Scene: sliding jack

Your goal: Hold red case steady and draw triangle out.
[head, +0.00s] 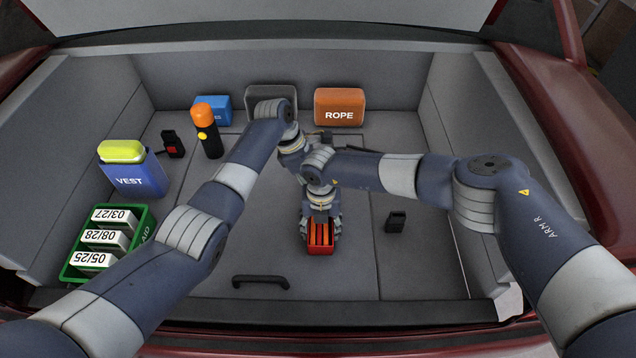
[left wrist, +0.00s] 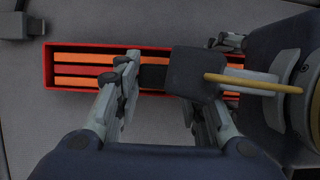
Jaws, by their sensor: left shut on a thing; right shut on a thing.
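The red case (head: 320,251) lies open on the trunk floor with the orange strips of the folded triangle (head: 318,234) in it. In the left wrist view the case (left wrist: 47,62) lies lengthwise, and the triangle's orange bars (left wrist: 85,82) run along it. My left gripper (left wrist: 158,80) is shut on a black part in the middle of the triangle; in the head view the arms hide it. My right gripper (head: 321,222) is over the far part of the case, its fingers shut across the case's sides. A dark block over the case hides part of it in the wrist view.
A green crate (head: 145,228) with labelled boxes and a blue VEST box (head: 140,180) stand left. An orange-topped flashlight (head: 207,135) and an orange ROPE box (head: 340,106) are behind. A black handle (head: 260,281) and a black clip (head: 395,221) flank the case.

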